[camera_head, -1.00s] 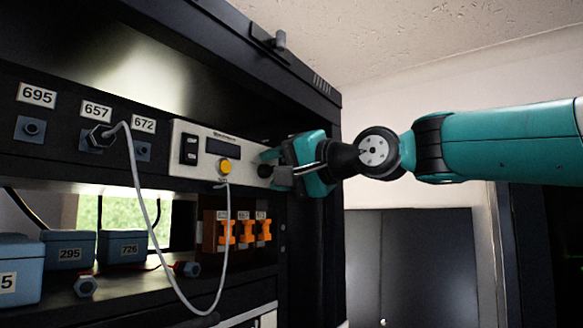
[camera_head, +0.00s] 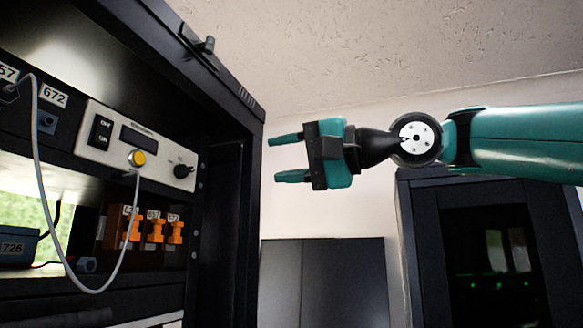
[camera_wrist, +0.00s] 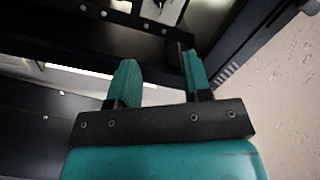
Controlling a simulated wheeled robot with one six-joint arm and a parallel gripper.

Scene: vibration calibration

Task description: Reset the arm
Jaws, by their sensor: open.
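My gripper (camera_head: 285,157) is teal and black, open and empty. In the head view it hangs in the air to the right of the black rack (camera_head: 225,190), its fingers pointing left toward the rack's side. In the wrist view the two teal fingers (camera_wrist: 158,80) stand apart with nothing between them. My arm reaches in from the right edge of the head view, roughly level.
A grey cable (camera_head: 98,290) loops below. Orange switches (camera_head: 154,229) sit underneath. A dark cabinet (camera_head: 488,260) stands behind at right.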

